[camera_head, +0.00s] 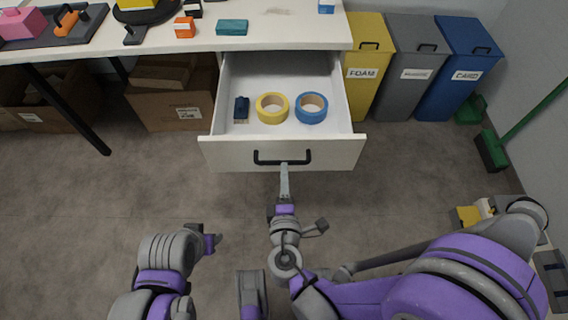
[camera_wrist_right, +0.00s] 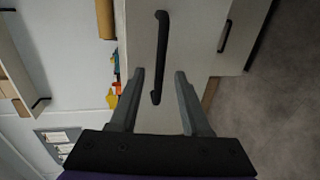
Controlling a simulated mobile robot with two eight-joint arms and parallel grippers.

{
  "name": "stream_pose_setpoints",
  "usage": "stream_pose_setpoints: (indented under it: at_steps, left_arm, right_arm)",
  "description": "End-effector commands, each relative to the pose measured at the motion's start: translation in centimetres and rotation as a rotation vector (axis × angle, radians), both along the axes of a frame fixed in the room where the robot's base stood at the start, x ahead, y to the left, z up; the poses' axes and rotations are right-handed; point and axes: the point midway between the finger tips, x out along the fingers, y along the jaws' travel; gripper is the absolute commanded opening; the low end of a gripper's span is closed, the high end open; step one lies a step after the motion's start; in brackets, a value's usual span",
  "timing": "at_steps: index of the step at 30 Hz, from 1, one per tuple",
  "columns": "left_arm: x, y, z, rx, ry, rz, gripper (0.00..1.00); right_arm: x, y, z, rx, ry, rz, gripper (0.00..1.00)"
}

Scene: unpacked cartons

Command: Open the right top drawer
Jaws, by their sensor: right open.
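The right top drawer (camera_head: 278,153) is pulled far out from under the white table in the head view. Inside it lie a yellow tape roll (camera_head: 272,108), a blue tape roll (camera_head: 311,108) and a small dark blue object (camera_head: 241,109). Its black handle (camera_head: 282,159) is on the front; the handle also shows in the right wrist view (camera_wrist_right: 160,58). My right gripper (camera_head: 284,168) is at the drawer front, just below the handle. In the wrist view its fingers (camera_wrist_right: 158,80) are apart, with the handle's end between them. My left arm (camera_head: 170,265) is at lower left; its fingers are not clearly seen.
The white table (camera_head: 285,35) carries several small items. Yellow, grey and blue bins (camera_head: 415,75) stand right of the drawer, with a green broom (camera_head: 515,130) by the wall. Cardboard boxes (camera_head: 170,105) sit under the table. The floor before the drawer is clear.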

Motion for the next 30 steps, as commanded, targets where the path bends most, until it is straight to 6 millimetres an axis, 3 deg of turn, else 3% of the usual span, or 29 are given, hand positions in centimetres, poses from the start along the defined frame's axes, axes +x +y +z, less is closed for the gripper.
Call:
stream_pose_setpoints:
  at_steps: [3,10,30]
  left_arm:
    - [-0.1,0.0,0.4,0.000,-0.001,0.000,0.50]
    - [-0.1,0.0,0.6,0.000,-0.002,0.000,0.50]
    - [-0.1,0.0,0.6,0.000,-0.002,0.000,0.50]
  right_arm:
    - [-2.4,0.1,0.6,0.002,0.000,0.005,0.47]
    - [-4.9,0.1,1.0,0.001,0.000,0.002,0.47]
    - [-5.1,-0.2,1.0,0.004,0.005,-0.007,0.47]
